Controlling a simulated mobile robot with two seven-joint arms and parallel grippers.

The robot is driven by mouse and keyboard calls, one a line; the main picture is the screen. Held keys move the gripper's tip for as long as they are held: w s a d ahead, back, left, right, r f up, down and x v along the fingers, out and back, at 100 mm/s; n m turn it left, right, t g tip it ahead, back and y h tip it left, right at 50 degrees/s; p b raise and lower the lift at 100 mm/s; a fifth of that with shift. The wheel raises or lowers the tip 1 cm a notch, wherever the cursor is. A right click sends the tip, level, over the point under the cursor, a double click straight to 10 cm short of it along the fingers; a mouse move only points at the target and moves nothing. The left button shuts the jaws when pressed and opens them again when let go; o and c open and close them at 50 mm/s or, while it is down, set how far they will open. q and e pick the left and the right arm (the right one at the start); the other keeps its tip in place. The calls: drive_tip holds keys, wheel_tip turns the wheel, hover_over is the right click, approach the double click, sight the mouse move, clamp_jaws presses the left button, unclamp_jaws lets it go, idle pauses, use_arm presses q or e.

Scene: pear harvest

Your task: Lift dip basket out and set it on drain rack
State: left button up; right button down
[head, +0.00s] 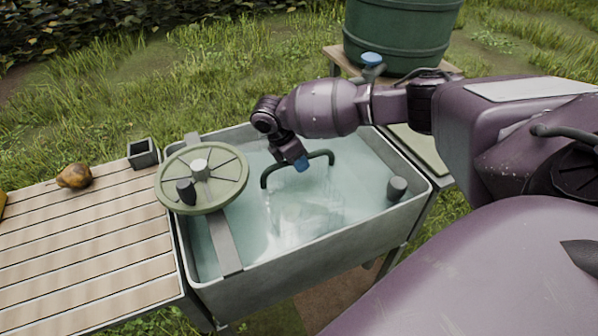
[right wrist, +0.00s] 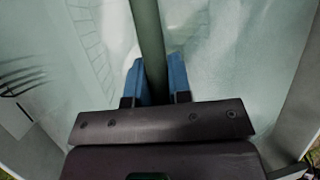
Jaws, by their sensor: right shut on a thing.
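The dip basket (head: 305,205) sits in the water of the grey sink (head: 310,258), its body blurred under the surface. Its dark green arched handle (head: 266,178) stands above the water. My right gripper (head: 302,165) is at the top of this handle. In the right wrist view the blue fingers (right wrist: 157,80) are on either side of the green handle bar (right wrist: 148,35), shut on it. The slatted wooden drain rack (head: 85,240) lies to the left of the sink, mostly bare. My left gripper is not in view.
A green hand wheel (head: 205,206) on a grey crossbar (head: 225,245) stands over the sink's left side, between basket and rack. A brown pear (head: 74,176) and a small dark box (head: 143,153) are at the rack's back. A green barrel (head: 400,35) stands behind.

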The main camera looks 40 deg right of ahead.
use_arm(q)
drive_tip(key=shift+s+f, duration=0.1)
use_arm(e)
drive_tip(key=shift+r, duration=0.2)
wheel_tip(320, 180, up, 11)
drive_tip(key=shift+w+f+p, duration=0.1)
drive_tip(key=shift+f+p, duration=0.05)
drive_tip(key=shift+p, duration=1.05)
use_arm(q)
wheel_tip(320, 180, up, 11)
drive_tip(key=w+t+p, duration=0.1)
drive_tip(key=p, duration=0.6)
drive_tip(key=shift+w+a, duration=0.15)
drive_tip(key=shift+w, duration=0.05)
use_arm(e)
wheel_tip(320, 180, up, 17)
